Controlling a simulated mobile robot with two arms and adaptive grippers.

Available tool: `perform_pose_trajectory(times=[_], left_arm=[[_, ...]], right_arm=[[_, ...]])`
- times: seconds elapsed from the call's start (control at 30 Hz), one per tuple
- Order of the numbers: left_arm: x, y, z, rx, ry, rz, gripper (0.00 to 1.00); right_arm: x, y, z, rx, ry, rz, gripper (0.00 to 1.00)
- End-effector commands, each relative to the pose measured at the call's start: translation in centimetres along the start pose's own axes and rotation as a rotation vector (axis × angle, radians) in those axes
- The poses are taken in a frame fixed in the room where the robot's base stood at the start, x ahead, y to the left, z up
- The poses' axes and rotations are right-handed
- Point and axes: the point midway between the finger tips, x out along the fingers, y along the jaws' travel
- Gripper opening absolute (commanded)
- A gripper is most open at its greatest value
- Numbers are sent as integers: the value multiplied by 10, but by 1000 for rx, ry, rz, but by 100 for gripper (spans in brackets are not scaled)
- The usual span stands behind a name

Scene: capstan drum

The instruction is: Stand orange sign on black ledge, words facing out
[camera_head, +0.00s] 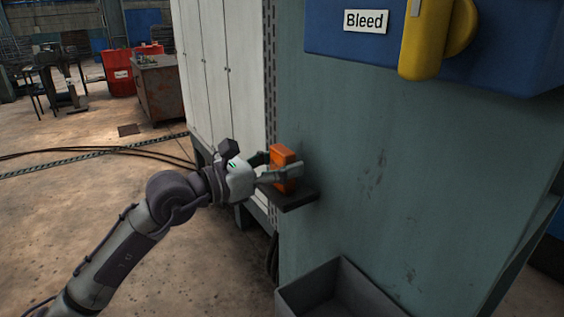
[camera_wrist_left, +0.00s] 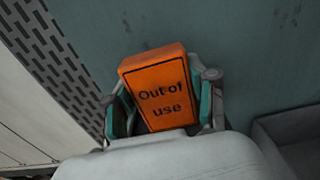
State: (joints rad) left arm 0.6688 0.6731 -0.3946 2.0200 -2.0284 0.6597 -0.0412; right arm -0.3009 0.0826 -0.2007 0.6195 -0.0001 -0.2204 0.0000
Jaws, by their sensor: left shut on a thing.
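The orange sign (camera_head: 283,158) is a small upright block at the black ledge (camera_head: 295,199) on the green panel. My left gripper (camera_head: 282,170) is shut on it, one finger on each side. In the left wrist view the sign (camera_wrist_left: 158,92) reads "Out of use" and its words face the wrist camera, away from the panel. It looks slightly tilted in that view. The left gripper's fingers (camera_wrist_left: 163,105) flank it. Whether the sign's bottom touches the ledge is hidden by the finger. My right gripper is not in view.
A grey open bin (camera_head: 335,290) stands below the ledge, to its right. A blue box with a yellow handle (camera_head: 428,45) and a "Bleed" label is above. White lockers (camera_head: 222,75) stand left of the panel. Open floor lies at the left.

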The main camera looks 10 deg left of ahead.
Motion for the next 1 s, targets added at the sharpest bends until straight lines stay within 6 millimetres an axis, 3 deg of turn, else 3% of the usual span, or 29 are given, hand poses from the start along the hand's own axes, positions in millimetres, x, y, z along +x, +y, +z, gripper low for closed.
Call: perform_pose_trajectory(times=[0.37,0.4,0.5,0.9,1.0], left_arm=[[0,0,-5,0,-2,0,19],[0,0,-3,0,-1,0,63],[0,0,-3,0,0,0,80],[0,0,3,1,-1,0,82],[-2,3,-2,0,0,0,82]], right_arm=[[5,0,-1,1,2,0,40],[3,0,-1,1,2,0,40],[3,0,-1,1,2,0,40],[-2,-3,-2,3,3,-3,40],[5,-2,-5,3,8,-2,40]])
